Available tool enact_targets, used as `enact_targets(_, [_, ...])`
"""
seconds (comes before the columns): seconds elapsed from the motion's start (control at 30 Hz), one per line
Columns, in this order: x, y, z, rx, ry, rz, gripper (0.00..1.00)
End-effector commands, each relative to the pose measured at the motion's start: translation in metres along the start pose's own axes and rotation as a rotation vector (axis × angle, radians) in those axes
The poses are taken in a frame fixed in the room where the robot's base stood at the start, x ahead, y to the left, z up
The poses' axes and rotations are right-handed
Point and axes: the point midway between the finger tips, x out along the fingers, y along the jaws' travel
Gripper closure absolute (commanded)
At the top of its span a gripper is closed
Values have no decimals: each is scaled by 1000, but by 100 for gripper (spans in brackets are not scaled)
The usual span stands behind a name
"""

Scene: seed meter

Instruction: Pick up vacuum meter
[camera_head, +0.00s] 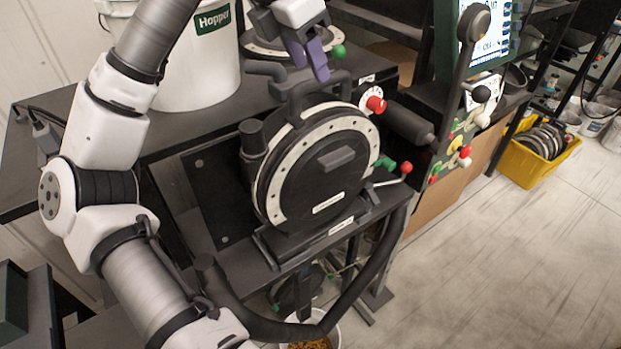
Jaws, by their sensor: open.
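The vacuum meter looks to be the round black unit (313,172) with a pale dotted ring around its face. It stands upright on a black bracket in the middle of the view, with an arched black handle on top. My gripper (309,66), with purple fingers, is above and behind the handle in the picture. It is open and holds nothing that I can see. The fingertips look close to the handle's top, but I cannot tell the gap in depth.
A white bucket labelled Hopper (196,62) stands at the left behind the unit. Red and green knobs and a dark cylinder (408,124) are at its right. A black hose (372,277) curves below. A yellow crate (521,165) with discs sits on open floor at the right.

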Motion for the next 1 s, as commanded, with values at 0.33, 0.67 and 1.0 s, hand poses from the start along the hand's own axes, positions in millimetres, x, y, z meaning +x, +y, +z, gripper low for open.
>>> enact_targets(0.33, [39, -6, -4, 0, 0, -4, 57])
enact_targets(0.67, [46, -6, -4, 0, -1, -1, 57])
enact_targets(1.0, [45, -6, -5, 0, -1, -1, 100])
